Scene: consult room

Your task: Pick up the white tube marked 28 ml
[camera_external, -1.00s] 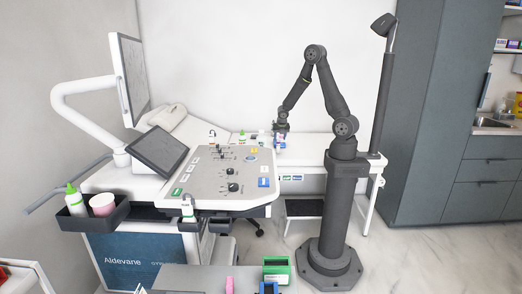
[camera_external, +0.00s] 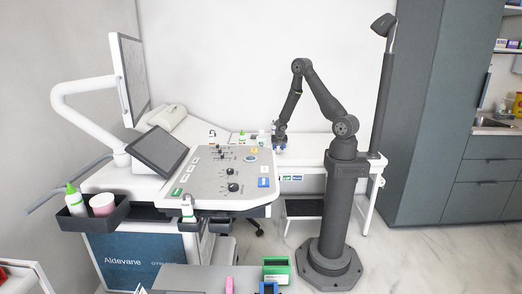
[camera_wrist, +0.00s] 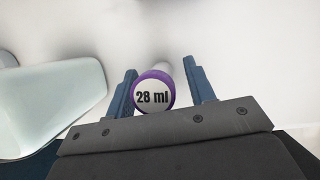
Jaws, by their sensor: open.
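In the wrist view, a white tube (camera_wrist: 153,97) with a purple rim shows its round end, marked "28 ml". It lies between the two blue fingers of my gripper (camera_wrist: 160,88). The left finger is very close to the tube; I cannot tell if they touch. A clear gap shows between the tube and the right finger. My gripper is open. In the external view, my gripper (camera_external: 279,146) is low over the white bench behind the console, and the tube there is too small to make out.
A pale, rounded object (camera_wrist: 55,100) lies left of my gripper in the wrist view. In the external view, a grey console (camera_external: 230,180) stands left of the arm, and small bottles (camera_external: 243,136) stand left of my gripper. The bench (camera_external: 320,150) is clear to the right.

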